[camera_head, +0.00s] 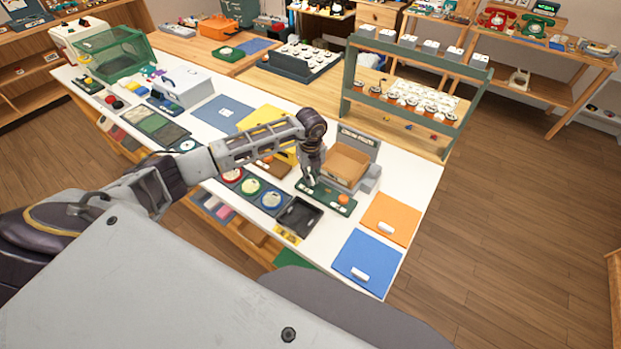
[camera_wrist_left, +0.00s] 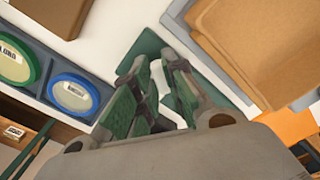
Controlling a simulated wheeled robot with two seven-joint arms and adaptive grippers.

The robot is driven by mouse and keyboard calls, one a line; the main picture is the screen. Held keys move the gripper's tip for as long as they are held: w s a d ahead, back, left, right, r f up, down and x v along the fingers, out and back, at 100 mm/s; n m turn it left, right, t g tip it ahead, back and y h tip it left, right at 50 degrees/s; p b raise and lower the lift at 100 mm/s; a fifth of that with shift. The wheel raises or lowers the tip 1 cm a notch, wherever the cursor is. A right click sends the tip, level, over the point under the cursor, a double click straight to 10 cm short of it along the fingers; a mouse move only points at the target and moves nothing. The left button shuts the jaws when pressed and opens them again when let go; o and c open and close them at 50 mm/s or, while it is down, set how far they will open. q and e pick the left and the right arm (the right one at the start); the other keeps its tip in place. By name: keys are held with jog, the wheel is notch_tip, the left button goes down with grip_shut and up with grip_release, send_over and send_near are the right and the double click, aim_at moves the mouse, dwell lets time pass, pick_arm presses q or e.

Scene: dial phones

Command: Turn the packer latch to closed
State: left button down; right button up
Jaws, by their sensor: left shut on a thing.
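My left gripper (camera_head: 309,178) points down onto the left part of this panel. In the left wrist view, the two fingers of the left gripper (camera_wrist_left: 163,68) are close together over the green panel (camera_wrist_left: 150,45), shut on the packer latch. The fingers hide most of the latch, so its angle cannot be told. My right gripper is not in view.
An orange mat (camera_head: 390,215) and a blue mat (camera_head: 362,255) lie to the right. A green-framed shelf (camera_head: 420,60) stands behind.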

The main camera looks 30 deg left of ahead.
pick_arm(q)
jog(key=m+b, duration=0.1)
jog(key=m, duration=0.1)
jog(key=shift+w+m, duration=0.1)
jog(key=shift+m, duration=0.2)
jog(key=m+b, duration=0.3)
jog(key=m, duration=0.1)
jog(key=shift+m, duration=0.5)
jog(key=shift+d+m+b, duration=0.15)
jog(key=shift+m+b, duration=0.7)
jog(key=shift+m, duration=0.65)
jog(key=shift+r+m+b, duration=0.1)
jog(key=shift+m+b, duration=0.3)
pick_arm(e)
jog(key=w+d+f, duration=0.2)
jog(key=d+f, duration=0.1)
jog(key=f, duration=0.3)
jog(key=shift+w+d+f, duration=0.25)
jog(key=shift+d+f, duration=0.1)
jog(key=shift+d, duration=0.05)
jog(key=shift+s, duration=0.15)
